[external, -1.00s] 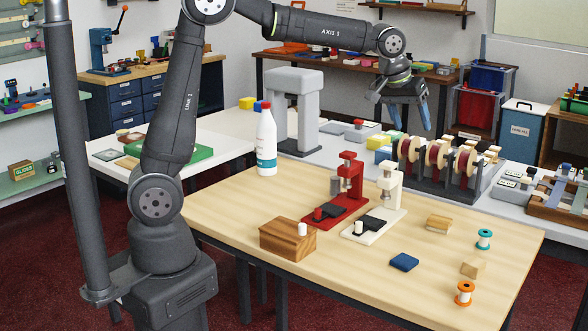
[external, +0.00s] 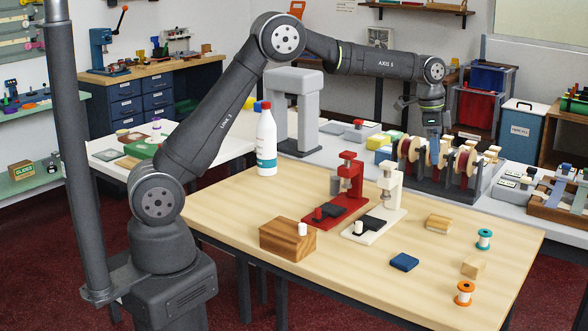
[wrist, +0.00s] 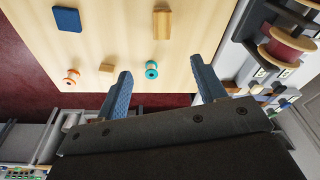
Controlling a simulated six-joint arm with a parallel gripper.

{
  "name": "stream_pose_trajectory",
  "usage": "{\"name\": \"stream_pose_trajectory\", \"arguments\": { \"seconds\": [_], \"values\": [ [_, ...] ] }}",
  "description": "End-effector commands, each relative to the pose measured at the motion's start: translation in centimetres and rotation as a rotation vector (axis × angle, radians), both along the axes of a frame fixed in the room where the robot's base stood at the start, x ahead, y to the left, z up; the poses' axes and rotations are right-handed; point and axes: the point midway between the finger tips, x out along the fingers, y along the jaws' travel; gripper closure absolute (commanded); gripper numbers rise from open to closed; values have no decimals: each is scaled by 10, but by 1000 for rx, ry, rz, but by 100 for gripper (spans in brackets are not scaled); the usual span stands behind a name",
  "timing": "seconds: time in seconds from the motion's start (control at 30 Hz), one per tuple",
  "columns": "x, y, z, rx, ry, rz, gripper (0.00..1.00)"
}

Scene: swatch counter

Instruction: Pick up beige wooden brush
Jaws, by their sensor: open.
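The beige wooden brush (external: 438,222) lies on the light wooden table, right of the cream press. In the wrist view the brush (wrist: 161,22) shows near the top, beyond the teal spool. My gripper (external: 434,150) is raised over the back of the table, in front of the spool rack area, well apart from the brush. In the wrist view my gripper (wrist: 161,69) has its two blue fingers spread wide with nothing between them in its grasp. The fingertips are partly hard to see in the external view.
A teal spool (external: 484,239), beige block (external: 473,267), orange spool (external: 464,293) and navy pad (external: 404,262) lie near the brush. Red (external: 347,190) and cream (external: 384,203) presses stand to its left. A rack of large spools (external: 440,165) stands behind. Bare tabletop surrounds the brush.

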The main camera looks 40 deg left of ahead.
Motion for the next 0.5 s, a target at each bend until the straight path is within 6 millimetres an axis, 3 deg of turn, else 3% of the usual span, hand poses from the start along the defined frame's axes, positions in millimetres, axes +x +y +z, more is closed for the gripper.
{"name": "stream_pose_trajectory", "arguments": {
  "seconds": [0.2,0.37,0.5],
  "values": [
    [15,-3,-23,12,19,-236,36],
    [17,-5,-34,13,22,-282,36],
    [17,-8,-60,14,23,-283,36]
  ]
}}
